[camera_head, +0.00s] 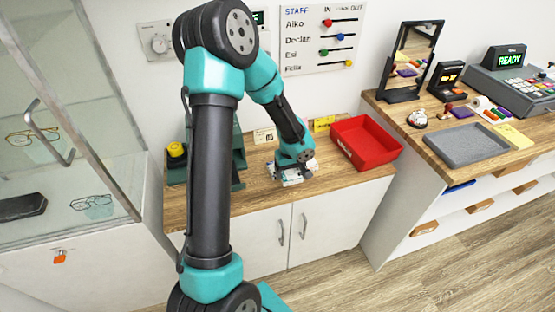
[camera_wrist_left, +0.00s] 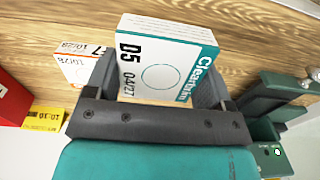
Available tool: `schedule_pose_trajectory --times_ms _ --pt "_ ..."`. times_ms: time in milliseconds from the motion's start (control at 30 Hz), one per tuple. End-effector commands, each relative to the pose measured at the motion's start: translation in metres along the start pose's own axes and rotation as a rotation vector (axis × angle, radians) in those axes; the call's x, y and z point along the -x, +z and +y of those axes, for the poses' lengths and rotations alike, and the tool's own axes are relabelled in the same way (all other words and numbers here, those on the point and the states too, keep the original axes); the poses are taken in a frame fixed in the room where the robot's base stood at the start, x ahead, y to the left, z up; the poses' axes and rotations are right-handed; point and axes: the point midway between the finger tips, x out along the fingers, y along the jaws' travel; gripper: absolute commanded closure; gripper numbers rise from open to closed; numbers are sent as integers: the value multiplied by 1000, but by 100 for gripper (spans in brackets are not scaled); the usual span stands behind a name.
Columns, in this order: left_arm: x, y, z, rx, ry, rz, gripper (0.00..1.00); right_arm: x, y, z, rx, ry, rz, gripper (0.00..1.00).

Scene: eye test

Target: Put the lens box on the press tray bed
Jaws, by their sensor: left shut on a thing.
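The lens box (camera_wrist_left: 165,62) is white with a teal edge, marked "D5 04/27" and "Clear", and fills the middle of the left wrist view. My left gripper (camera_wrist_left: 160,82) is shut on it, with a dark finger on each side. In the head view my left gripper (camera_head: 295,170) and the box (camera_head: 287,180) are low over the wooden counter; I cannot tell if the box touches it. The dark green press (camera_head: 238,152) stands left of them, largely hidden behind my arm. Part of it shows at the right of the left wrist view (camera_wrist_left: 268,98). I cannot make out its tray bed. My right gripper is not in view.
A red tray (camera_head: 365,142) stands right of the gripper on the wooden counter (camera_head: 260,205). A white card (camera_head: 264,135) and a yellow card (camera_head: 323,124) stand behind. A glass display case (camera_head: 60,130) is at left. A grey tray (camera_head: 466,145) lies on the right counter.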

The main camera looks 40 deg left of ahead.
Motion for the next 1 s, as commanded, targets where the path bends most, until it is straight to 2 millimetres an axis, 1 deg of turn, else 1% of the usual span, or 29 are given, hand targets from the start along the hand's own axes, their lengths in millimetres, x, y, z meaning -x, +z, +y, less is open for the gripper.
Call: schedule_pose_trajectory --times_ms 167,267,800,900,1000 --pt "-1 -7 3 0 0 1 47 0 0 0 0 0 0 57" --pt "-2 -20 8 2 1 1 47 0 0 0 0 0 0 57" --pt "-12 -116 41 1 0 1 47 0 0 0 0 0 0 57" --pt "-13 -131 46 1 1 1 47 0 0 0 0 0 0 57" --pt "-14 -140 50 0 1 1 47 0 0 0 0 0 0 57"
